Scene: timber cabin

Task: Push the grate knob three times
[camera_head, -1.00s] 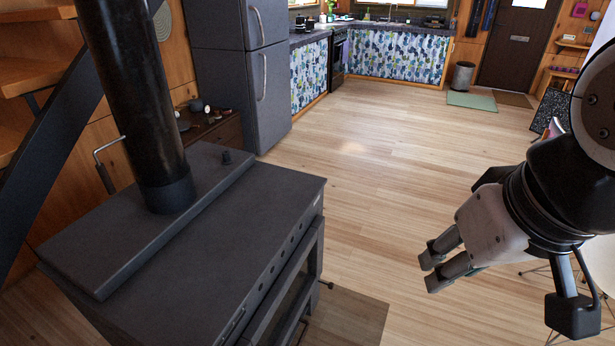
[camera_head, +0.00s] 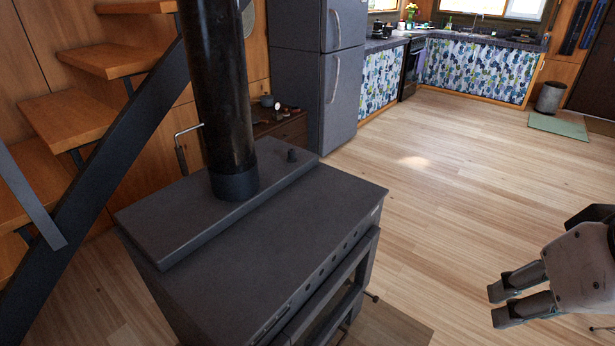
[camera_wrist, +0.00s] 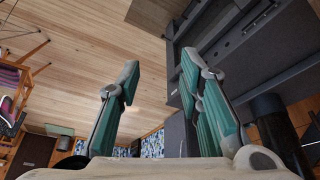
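The dark grey wood stove (camera_head: 270,230) stands in the centre of the head view, with a black flue pipe (camera_head: 215,90) rising from its top. A thin rod with a small dark end (camera_head: 372,296) sticks out low at the stove's front. I cannot tell for sure which is the grate knob. My gripper (camera_head: 498,305) is at the lower right, over the floor, apart from the stove. The wrist view shows its fingers (camera_wrist: 158,75) spread with nothing between them, and the stove (camera_wrist: 285,55) at the right.
Wooden stairs (camera_head: 75,115) with a dark stringer are at the left. A grey fridge (camera_head: 315,90) and a low wooden cabinet (camera_head: 285,130) stand behind the stove. The wooden floor between stove and gripper is clear.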

